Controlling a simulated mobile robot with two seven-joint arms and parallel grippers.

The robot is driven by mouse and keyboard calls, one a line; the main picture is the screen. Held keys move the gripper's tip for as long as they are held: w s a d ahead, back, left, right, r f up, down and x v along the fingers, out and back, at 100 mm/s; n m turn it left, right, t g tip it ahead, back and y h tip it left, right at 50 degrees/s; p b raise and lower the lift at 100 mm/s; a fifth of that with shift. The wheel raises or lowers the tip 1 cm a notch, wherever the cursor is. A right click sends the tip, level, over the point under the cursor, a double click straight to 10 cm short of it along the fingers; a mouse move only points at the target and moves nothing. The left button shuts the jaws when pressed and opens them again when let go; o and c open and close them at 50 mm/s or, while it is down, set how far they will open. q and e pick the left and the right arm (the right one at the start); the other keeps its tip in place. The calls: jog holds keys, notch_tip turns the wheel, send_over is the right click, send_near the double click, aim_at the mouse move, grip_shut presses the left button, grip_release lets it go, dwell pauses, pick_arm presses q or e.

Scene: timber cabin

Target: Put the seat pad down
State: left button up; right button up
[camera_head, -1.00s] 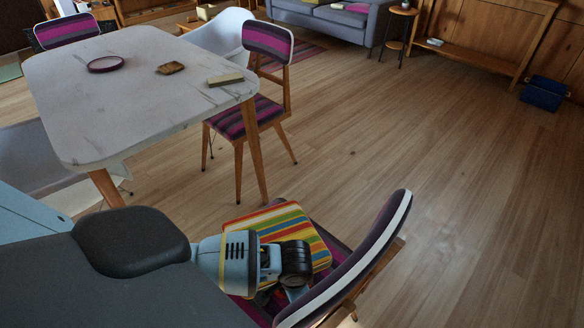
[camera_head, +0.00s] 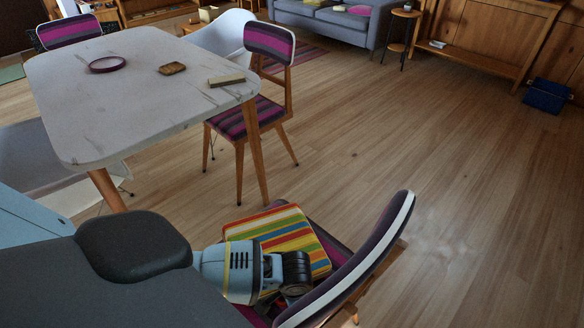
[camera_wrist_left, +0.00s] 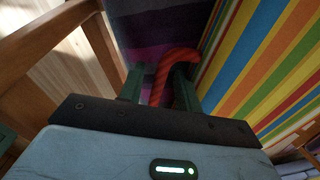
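The seat pad (camera_head: 285,232), striped in red, yellow, orange, green and blue, lies on the dark purple striped seat of the near chair (camera_head: 352,262). Its stripes fill the right of the left wrist view (camera_wrist_left: 270,60). A red strap loop (camera_wrist_left: 168,72) at its edge sits between the fingers of my left gripper (camera_wrist_left: 160,88). The fingers stand apart, with gaps beside the strap. In the head view the left gripper's tips are hidden behind its own wrist. My right gripper is not in view.
A white marble-look table (camera_head: 130,110) stands at the left, with a round dish (camera_head: 107,64) and small items on it. Another striped chair (camera_head: 250,110) is at its right side. A grey sofa (camera_head: 335,25) is at the back. The wooden floor at the right is clear.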

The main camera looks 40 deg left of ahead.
pick_arm(q)
notch_tip(320, 180, up, 12)
jog(key=p, duration=0.3)
jog(key=shift+s+d, duration=0.2)
jog(key=shift+d, duration=0.25)
jog(key=shift+f, duration=0.1)
